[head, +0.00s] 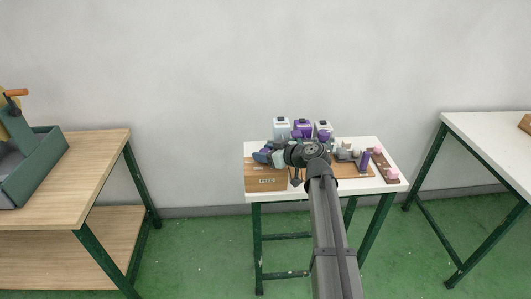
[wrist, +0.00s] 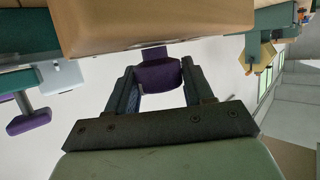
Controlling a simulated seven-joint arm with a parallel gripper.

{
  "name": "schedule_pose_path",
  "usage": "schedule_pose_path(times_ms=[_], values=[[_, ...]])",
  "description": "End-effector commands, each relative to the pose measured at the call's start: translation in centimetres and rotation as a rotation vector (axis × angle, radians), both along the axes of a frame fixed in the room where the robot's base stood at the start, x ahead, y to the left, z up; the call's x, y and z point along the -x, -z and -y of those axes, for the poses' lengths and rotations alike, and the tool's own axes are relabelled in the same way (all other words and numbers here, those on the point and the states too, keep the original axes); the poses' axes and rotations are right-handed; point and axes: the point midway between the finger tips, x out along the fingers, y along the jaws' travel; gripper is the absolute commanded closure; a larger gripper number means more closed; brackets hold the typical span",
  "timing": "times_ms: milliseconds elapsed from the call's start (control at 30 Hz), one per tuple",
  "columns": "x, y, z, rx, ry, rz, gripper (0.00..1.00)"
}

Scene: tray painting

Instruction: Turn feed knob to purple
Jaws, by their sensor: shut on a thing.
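The feed box (head: 266,180) is a brown wooden box with a small label on its front, at the left front of the white table. In the wrist view its brown body (wrist: 160,28) fills the upper middle. My gripper (head: 299,178) is at the right end of the box, mostly hidden by my wrist. The knob's setting is not readable.
Behind the box stand a white jar (head: 281,127), a purple jar (head: 302,130) and another pale jar (head: 323,131). To the right lie a purple upright piece (head: 364,162) and a dark rack (head: 383,167) with pink pieces. A wooden bench (head: 95,150) stands left.

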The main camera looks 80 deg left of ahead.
Motion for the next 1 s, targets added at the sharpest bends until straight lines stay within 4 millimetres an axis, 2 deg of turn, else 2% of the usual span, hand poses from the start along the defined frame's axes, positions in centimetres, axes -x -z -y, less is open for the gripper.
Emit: schedule_pose_path(times_ms=[233,600,1000], values=[[0.10,-0.01,0.24,0.000,0.080,0.000,0.79],[0.12,-0.03,0.22,-0.002,0.341,0.001,0.79],[0.07,-0.06,0.11,-0.003,0.546,0.002,0.79]])
